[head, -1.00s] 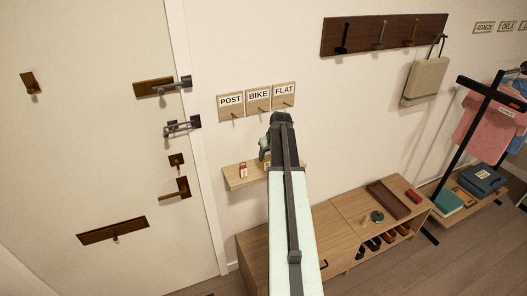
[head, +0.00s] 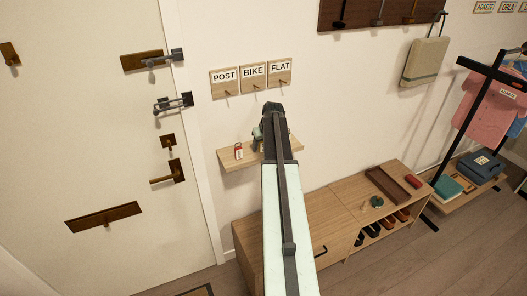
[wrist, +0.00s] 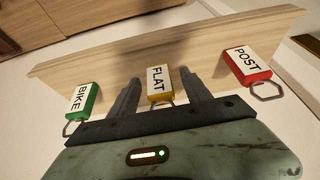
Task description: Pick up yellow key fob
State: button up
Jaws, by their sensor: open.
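The yellow key fob (wrist: 158,97), with a white label reading FLAT and a metal ring, lies on the wooden shelf (wrist: 225,35) in the wrist view. My gripper (wrist: 157,78) is open, with one finger on each side of this fob. I cannot tell whether either finger touches it. In the head view my arm hides the yellow fob, and my gripper (head: 270,112) is over the small wall shelf (head: 229,160).
A red POST fob (wrist: 262,71) and a green BIKE fob (wrist: 87,106) lie on either side of the yellow one. Labelled hooks (head: 252,77) are on the wall above the shelf. A wooden bench (head: 335,207) stands below, and a door (head: 80,120) is at left.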

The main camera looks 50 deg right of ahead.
jog(key=shift+r, duration=0.1)
grip_shut()
jog(key=shift+r, duration=0.1)
